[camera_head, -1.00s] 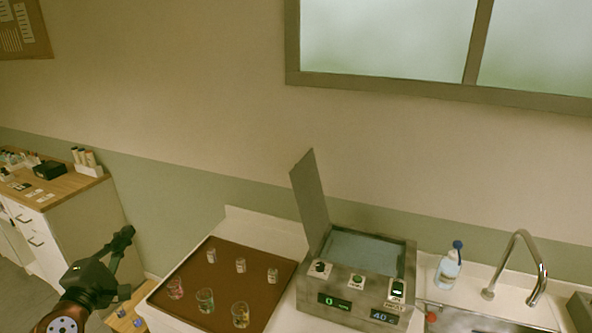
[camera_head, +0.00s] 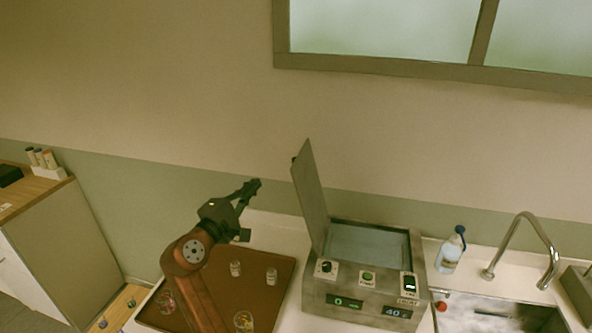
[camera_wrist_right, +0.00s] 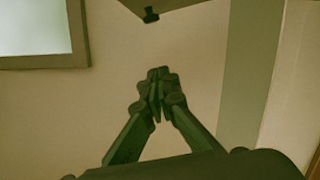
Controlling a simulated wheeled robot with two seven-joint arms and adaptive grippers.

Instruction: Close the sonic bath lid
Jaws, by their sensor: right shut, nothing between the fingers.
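The grey sonic bath (camera_head: 325,292) stands on the counter with its basin uncovered. Its lid (camera_head: 311,198) stands up, tilted slightly left, along the left side of the basin. A small dark knob (camera_head: 294,159) shows on the lid's left face. My right gripper (camera_head: 254,186) is shut and empty, above the back of the brown tray and left of the lid, apart from it. In the right wrist view, the shut fingertips (camera_wrist_right: 158,82) are in the middle, and the lid's edge with its dark knob (camera_wrist_right: 151,14) shows at the top. My left gripper is not seen.
The brown tray (camera_head: 258,258) with small vials and beakers lies left of the bath, partly hidden by my right arm. A bottle with a blue cap (camera_head: 449,252), a tap (camera_head: 545,255) and a sink are on the right. The wall is behind.

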